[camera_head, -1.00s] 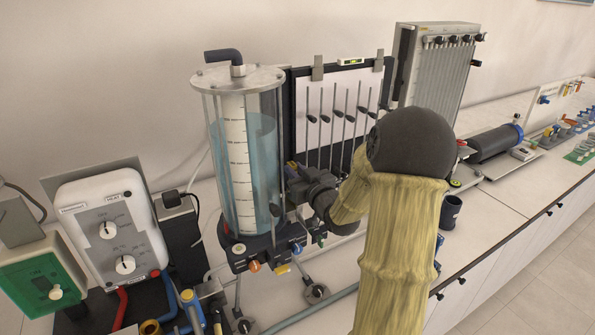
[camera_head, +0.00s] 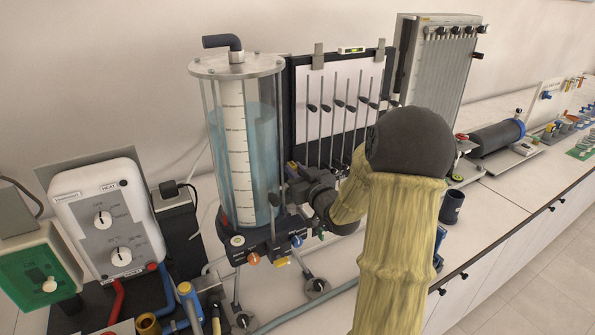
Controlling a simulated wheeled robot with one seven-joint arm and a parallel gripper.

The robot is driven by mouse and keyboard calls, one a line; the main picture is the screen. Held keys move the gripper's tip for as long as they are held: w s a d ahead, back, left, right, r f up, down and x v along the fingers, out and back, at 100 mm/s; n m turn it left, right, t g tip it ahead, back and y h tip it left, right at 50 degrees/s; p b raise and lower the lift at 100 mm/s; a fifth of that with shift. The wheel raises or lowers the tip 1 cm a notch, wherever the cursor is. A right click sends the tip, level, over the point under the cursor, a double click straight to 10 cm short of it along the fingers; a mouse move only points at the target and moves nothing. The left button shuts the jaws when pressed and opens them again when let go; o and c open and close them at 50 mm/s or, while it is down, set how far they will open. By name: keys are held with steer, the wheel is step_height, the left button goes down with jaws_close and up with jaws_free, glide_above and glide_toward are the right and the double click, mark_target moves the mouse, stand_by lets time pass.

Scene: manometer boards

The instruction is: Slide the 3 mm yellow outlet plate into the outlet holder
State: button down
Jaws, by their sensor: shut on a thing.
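My gripper (camera_head: 287,199) is at the right side of the clear water tank (camera_head: 249,165), just above its dark base (camera_head: 262,250). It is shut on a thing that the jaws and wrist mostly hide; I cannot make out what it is. A small yellow tab (camera_head: 282,262) shows low on the front of the base, between an orange knob (camera_head: 253,258) and a blue one (camera_head: 297,242). I cannot tell whether this tab is the 3 mm outlet plate. I cannot make out the outlet holder.
A manometer board (camera_head: 340,105) with several tubes stands behind my gripper. A white heater box (camera_head: 108,215) with two dials and a green box (camera_head: 42,283) stand at left. A dark cup (camera_head: 452,207) is right of my arm. The bench front at right has some clear room.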

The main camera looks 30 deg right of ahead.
steer(key=shift+f, duration=0.1)
steer(key=c, duration=1.3)
jaws_free()
steer(key=shift+o, duration=0.2)
steer(key=s+b, duration=0.8)
steer(key=s, duration=0.9)
steer(key=shift+s+d+b, duration=0.2)
steer(key=shift+d+b, duration=0.15)
steer(key=shift+w, duration=0.1)
steer(key=shift+a, duration=0.1)
